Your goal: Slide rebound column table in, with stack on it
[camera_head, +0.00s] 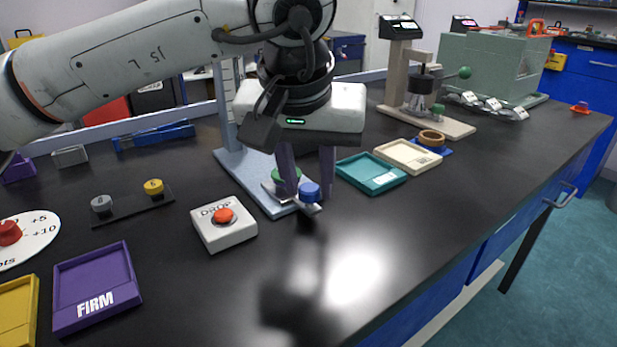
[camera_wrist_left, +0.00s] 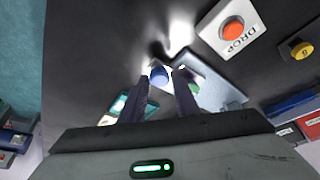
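The rebound column has a pale blue base (camera_head: 240,172) and an upright ruled post; my left arm hides part of the post. A small grey sliding table (camera_head: 275,190) sticks out at the base's front right, with a blue knob (camera_head: 309,190) at its outer end. A green piece (camera_head: 287,174) sits at the table, partly hidden behind a finger; I cannot tell how many pieces are stacked. My left gripper (camera_head: 308,186) points down with its fingers apart around the blue knob. The knob (camera_wrist_left: 158,75) also shows between the fingertips in the left wrist view, with gaps beside it.
A white DROP box with a red button (camera_head: 224,215) stands left of the table. Teal (camera_head: 371,173) and cream (camera_head: 408,156) trays lie to the right. A purple FIRM tray (camera_head: 95,287) is at front left. The bench right of the knob is clear.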

